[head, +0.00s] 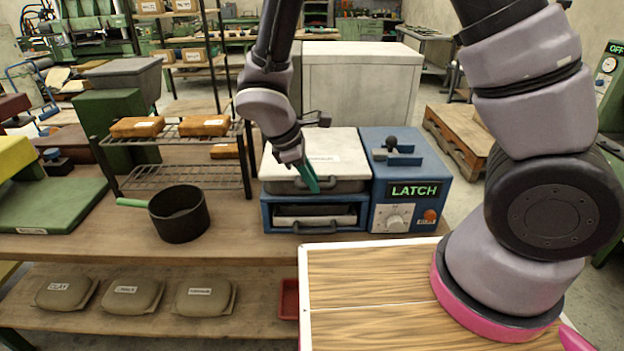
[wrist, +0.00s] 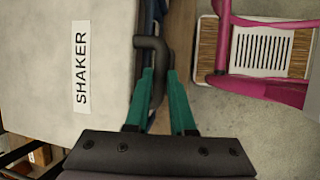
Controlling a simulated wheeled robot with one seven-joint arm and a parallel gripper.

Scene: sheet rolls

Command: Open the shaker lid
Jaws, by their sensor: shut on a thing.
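The shaker is a blue box with a pale lid (head: 335,150) on the workbench; the lid lies flat over the blue body (head: 363,216). In the wrist view the lid (wrist: 60,50) fills the left side and bears the label "SHAKER" (wrist: 81,66). My gripper (head: 311,180) is at the lid's front edge, its teal fingers pointing down at the handle. In the wrist view my gripper (wrist: 163,80) is shut on the dark lid handle (wrist: 150,43), which bends in between the fingers. My fingers hide part of the handle.
A blue control box (head: 408,180) with a lit "LATCH" sign, a dark-knobbed lever (head: 391,145) and a dial stands right of the shaker. A dark pot (head: 180,214) and a wire rack (head: 185,176) stand left. A grey cabinet (head: 360,85) is behind.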

